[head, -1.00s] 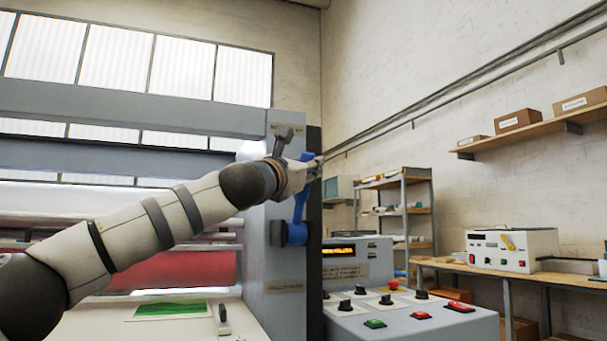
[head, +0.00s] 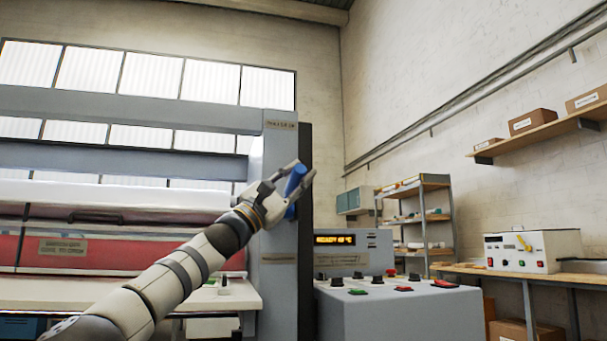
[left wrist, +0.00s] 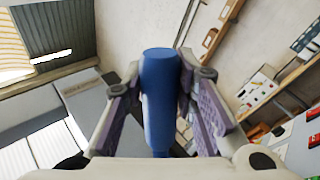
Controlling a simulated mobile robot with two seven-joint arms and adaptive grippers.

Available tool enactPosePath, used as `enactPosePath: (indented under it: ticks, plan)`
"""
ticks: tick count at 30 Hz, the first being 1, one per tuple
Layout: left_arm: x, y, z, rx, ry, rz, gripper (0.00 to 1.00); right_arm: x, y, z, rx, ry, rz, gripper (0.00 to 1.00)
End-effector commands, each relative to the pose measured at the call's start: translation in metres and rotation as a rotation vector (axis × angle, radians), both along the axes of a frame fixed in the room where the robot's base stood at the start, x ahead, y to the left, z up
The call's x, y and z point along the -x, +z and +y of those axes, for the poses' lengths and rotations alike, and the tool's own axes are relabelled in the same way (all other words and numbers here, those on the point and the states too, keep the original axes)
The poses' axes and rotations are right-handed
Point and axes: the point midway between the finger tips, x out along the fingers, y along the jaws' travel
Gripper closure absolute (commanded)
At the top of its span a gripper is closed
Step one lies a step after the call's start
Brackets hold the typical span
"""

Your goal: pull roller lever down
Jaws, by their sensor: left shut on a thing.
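The blue roller lever (head: 295,184) is on the right post of the laminator (head: 281,150). Its upper end points up and slightly right in the head view, and the gripper hides much of the rest. My left gripper (head: 287,180) is shut on the lever. In the left wrist view the blue lever (left wrist: 160,95) stands between the two fingers (left wrist: 163,105). My right gripper is in neither view.
A control console (head: 390,310) with buttons, knobs and a lit display (head: 336,239) stands right of the post. A workbench with a white device (head: 532,250) and shelving (head: 425,215) are farther right. The laminator's pale front table (head: 120,294) is at the left.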

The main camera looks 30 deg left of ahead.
Motion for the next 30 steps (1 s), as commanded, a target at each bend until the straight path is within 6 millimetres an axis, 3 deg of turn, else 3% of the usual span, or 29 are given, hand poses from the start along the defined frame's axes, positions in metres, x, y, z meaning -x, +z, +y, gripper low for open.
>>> enactPosePath:
  ticks: [9, 26, 27, 30]
  plan:
    - [0.004, -0.017, -0.004, -0.087, -0.002, -0.077, 1.00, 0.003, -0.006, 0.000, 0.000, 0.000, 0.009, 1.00]
    - [0.004, -0.021, -0.006, -0.112, -0.003, -0.092, 1.00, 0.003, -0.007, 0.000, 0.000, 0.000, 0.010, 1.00]
    - [0.004, -0.021, -0.006, -0.112, -0.003, -0.092, 0.70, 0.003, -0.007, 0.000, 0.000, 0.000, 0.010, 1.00]
    - [0.004, -0.021, -0.005, -0.111, -0.003, -0.091, 0.53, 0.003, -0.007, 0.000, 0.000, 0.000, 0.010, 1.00]
